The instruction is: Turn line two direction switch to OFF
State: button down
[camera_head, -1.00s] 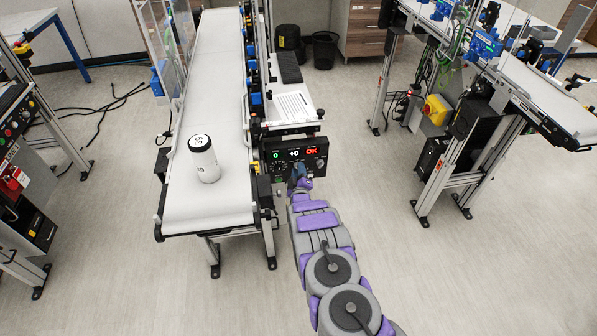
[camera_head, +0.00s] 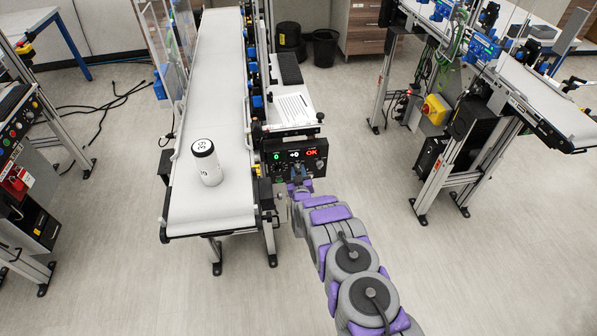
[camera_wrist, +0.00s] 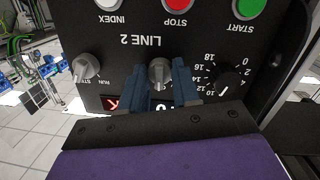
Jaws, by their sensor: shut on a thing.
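The black LINE 2 control panel (camera_head: 268,158) hangs at the front end of the centre conveyor and fills much of the wrist view (camera_wrist: 105,55), where its lettering is upside down. A grey rotary switch knob (camera_wrist: 159,74) sits in the middle below the LINE 2 label in that view. My gripper (camera_wrist: 159,66) has its two blue fingers on either side of this knob, shut on it. In the head view my gripper (camera_head: 299,173) is at the panel's lower middle and hides the knob. The position markings around the knob are hidden by the fingers and cannot be read.
The panel also has a RUN/STEP knob (camera_wrist: 86,67), a numbered dial (camera_wrist: 229,80), and red STOP (camera_wrist: 178,4) and green START (camera_wrist: 249,8) buttons. A white canister (camera_head: 206,163) stands on the conveyor belt (camera_head: 215,95). Open floor lies right of the panel.

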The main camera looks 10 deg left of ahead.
jog(key=shift+s+a+f, duration=0.15)
dwell(0.3)
jog(key=c, duration=0.8)
grip_release()
jog(key=p+v, duration=0.3)
jog(key=v, duration=1.4)
